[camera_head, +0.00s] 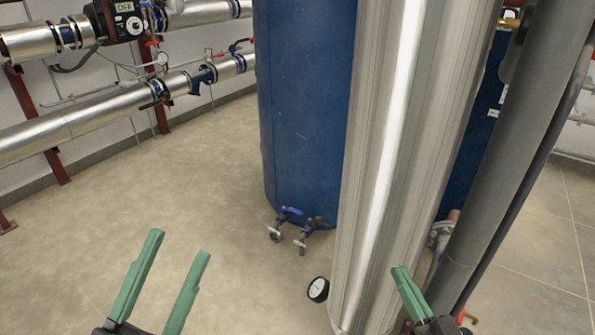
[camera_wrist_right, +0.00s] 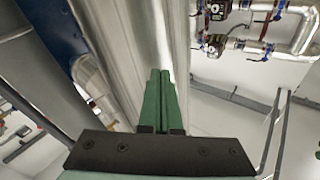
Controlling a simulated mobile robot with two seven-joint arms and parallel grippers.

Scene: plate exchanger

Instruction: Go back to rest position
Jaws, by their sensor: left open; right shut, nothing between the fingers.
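My left gripper (camera_head: 172,272) is at the bottom left of the head view. Its two green fingers are spread apart with only floor behind them. My right gripper (camera_head: 400,272) is at the bottom right of the head view, in front of the large silver pipe (camera_head: 395,150). In the right wrist view its green fingers (camera_wrist_right: 159,80) lie together with nothing between them. They point toward the silver column behind; I cannot tell whether they touch it. The arms themselves are mostly out of view.
A blue tank (camera_head: 305,110) with small valves (camera_head: 290,222) stands behind the silver pipe. A round gauge (camera_head: 318,289) sits beside the pipe's foot. A grey pipe (camera_head: 500,190) slants at right. Silver pipes (camera_head: 90,120) line the left wall. The floor (camera_head: 190,190) at left is clear.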

